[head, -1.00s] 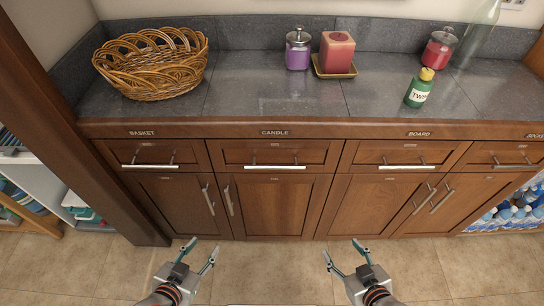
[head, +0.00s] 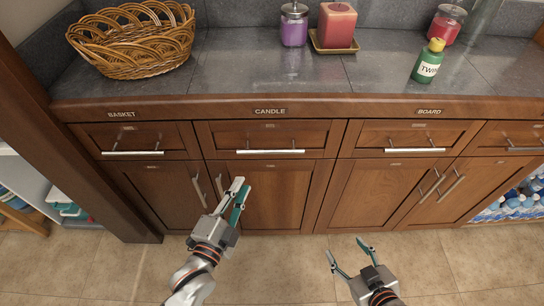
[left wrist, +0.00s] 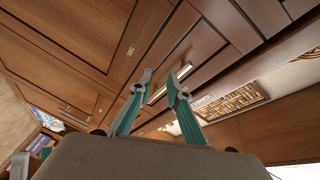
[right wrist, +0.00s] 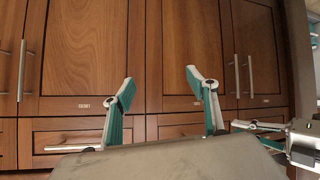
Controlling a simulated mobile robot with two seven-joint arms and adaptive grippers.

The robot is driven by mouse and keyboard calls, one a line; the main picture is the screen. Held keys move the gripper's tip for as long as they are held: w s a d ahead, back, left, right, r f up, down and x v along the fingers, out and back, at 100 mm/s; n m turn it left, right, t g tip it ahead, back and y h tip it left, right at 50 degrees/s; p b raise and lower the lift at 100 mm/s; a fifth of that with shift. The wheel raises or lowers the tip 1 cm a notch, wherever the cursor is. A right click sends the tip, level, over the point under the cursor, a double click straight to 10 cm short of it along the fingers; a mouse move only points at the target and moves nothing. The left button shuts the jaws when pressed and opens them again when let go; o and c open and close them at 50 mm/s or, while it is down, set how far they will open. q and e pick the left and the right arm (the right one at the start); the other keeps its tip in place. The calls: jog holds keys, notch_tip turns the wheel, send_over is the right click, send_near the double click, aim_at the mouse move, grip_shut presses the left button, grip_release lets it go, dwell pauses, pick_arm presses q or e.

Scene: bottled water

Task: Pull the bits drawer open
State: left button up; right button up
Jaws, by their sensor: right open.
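Several wooden drawers run below the counter edge, all shut: one under BASKET (head: 137,137), one under CANDLE (head: 270,137) and one under BOARD (head: 412,136). Each has a bar handle and a small plate too small to read, so I cannot tell which is the bits drawer. My left gripper (head: 241,186) is raised before the cabinet doors, below the CANDLE drawer's bar handle (head: 270,151). In the left wrist view its fingers (left wrist: 160,76) are partly apart, with a bar handle visible beyond them, not gripped. My right gripper (head: 346,258) is open and empty, low before the doors.
Cabinet doors (head: 283,196) with upright handles lie below the drawers. The counter holds a wicker basket (head: 133,41), a purple jar (head: 294,25), a red candle (head: 337,24) and a green bottle (head: 427,62). Shelves of bottles (head: 514,207) stand at the right. The floor (head: 280,270) is clear.

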aim_at(271, 150)
pick_arm(q)
jog(key=w+d+r+m+b, duration=0.1)
jog(key=w+d+m, duration=0.1)
jog(key=w, duration=0.1)
jog(key=w+d+r+m+t+h+b, duration=0.1)
jog(key=w+d+m, duration=0.1)
jog(key=w+d, duration=0.1)
jog(key=w+d+r+m+t+b, duration=0.1)
jog(key=w+d+r+m, duration=0.1)
jog(key=w+d, duration=0.1)
jog(key=shift+w+d+r+h, duration=0.1)
jog(key=shift+w+d+h, duration=0.15)
jog(key=shift+h, duration=0.15)
jog(key=shift+w, duration=0.1)
pick_arm(e)
jog(key=f, duration=0.1)
jog(key=s+f, duration=0.1)
jog(key=f, duration=0.1)
jog(key=shift+s+f, duration=0.15)
pick_arm(q)
grip_shut()
pick_arm(e)
jog(key=shift+s+d+f, duration=0.1)
jog(key=shift+s+f, duration=0.05)
jog(key=shift+s, duration=0.05)
